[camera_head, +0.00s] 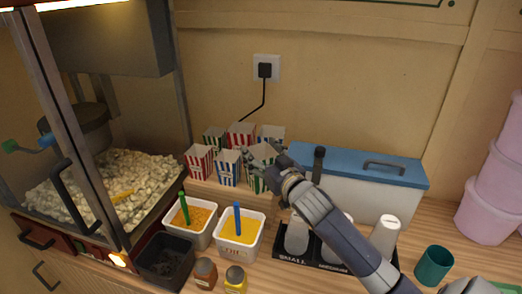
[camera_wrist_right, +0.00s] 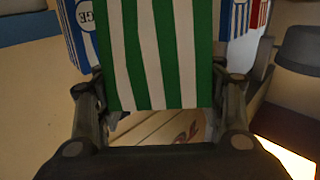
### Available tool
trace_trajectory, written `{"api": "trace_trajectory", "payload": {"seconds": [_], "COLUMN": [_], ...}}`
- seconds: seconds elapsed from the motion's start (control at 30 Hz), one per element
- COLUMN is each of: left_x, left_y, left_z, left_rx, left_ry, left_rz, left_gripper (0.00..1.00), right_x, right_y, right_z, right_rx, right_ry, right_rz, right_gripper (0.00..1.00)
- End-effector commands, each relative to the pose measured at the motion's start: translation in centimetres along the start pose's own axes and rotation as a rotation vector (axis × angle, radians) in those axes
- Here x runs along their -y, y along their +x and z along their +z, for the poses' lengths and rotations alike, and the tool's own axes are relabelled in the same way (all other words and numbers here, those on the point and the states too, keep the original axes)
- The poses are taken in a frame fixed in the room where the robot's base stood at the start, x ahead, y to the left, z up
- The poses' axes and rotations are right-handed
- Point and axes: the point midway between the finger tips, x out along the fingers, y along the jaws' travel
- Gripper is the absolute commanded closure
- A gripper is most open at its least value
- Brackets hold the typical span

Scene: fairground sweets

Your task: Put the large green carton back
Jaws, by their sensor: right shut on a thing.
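The large green carton (camera_head: 257,184), striped green and white, is at the right front of the carton group in the head view. My right gripper (camera_head: 264,160) is shut on it, and its arm comes in from the lower right. In the right wrist view the carton's green and white stripes (camera_wrist_right: 155,55) fill the space between the two fingers. Part of the carton is hidden by the gripper, and I cannot tell whether its base touches the stand. My left gripper is not in view.
Red cartons (camera_head: 199,161), blue cartons (camera_head: 228,167) and another green carton (camera_head: 213,139) crowd close on the left and behind. A blue-lidded box (camera_head: 365,163) stands to the right. Sauce tubs (camera_head: 240,233) and a black cup tray (camera_head: 285,255) stand in front.

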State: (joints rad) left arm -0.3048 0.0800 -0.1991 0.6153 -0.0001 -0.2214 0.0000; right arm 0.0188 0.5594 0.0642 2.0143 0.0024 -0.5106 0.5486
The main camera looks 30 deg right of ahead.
Motion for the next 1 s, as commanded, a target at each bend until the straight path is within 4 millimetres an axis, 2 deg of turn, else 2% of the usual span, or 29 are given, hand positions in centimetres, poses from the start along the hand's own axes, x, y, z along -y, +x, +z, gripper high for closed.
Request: {"api": "trace_trajectory", "payload": {"seconds": [0.3,0.33,0.4,0.43,0.83,1.0], "left_x": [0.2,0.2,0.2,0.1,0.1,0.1], "left_y": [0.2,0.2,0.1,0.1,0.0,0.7], "left_z": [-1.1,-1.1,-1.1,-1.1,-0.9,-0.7], "left_rx": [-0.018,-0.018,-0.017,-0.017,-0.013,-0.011], "left_ry": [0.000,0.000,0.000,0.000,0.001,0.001], "left_rz": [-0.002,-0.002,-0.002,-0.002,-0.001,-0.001], "left_gripper": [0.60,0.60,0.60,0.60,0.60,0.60], "right_x": [0.0,0.0,0.0,0.0,0.0,0.1], "right_y": [0.0,0.0,0.0,0.0,0.0,-1.6], "right_z": [0.3,0.3,0.2,0.2,-0.1,0.2], "right_rx": [-0.001,-0.001,-0.001,-0.001,-0.002,-0.002], "right_ry": [0.001,0.001,0.001,0.001,-0.001,0.001], "right_rz": [0.000,0.000,-0.001,-0.001,-0.001,-0.002], "right_gripper": [0.56,0.35,0.19,0.17,0.17,0.17]}}
